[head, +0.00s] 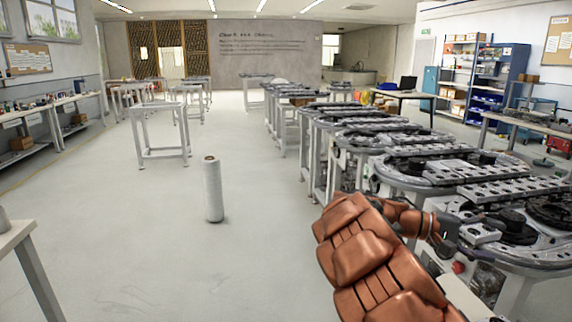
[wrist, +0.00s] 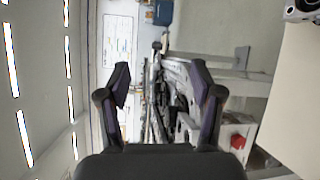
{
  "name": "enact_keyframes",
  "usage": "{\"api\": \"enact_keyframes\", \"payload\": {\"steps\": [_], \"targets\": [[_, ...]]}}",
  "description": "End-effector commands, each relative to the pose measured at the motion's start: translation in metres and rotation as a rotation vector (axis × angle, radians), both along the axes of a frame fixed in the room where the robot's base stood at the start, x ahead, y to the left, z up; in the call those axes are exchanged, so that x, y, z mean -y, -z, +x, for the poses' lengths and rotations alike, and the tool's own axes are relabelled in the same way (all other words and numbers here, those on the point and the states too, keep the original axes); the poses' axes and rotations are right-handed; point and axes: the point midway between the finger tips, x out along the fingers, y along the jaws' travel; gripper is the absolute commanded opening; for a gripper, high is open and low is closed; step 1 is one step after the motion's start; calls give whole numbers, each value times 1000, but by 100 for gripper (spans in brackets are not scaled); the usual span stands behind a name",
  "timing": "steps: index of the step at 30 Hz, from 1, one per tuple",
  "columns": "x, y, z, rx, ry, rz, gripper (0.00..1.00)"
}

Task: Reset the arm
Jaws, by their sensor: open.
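My arm, in a copper-coloured padded cover, reaches up from the bottom right of the head view. My gripper (head: 452,240) shows as a small dark shape at its end, over the near edge of the ring track (head: 405,188). In the wrist view my gripper (wrist: 160,78) has its two dark fingers spread wide apart, with nothing between them. That view is turned sideways, with ceiling lights at the left. Whether the gripper touches the track is hard to tell.
A white roll (head: 212,189) stands upright on the open floor. A white table frame (head: 158,135) is behind it. A table corner (head: 18,236) juts in at the left. Blue shelves (head: 487,85) stand at the back right. A red button (wrist: 237,142) shows in the wrist view.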

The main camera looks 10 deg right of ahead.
Motion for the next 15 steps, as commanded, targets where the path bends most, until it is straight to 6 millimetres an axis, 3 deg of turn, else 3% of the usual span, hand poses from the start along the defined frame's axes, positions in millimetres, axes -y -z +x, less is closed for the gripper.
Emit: {"api": "enact_keyframes", "payload": {"steps": [6, 15], "targets": [[-13, -20, -60, 73, 67, 162, 66], [-54, -15, -132, 185, 112, 448, 66]]}}
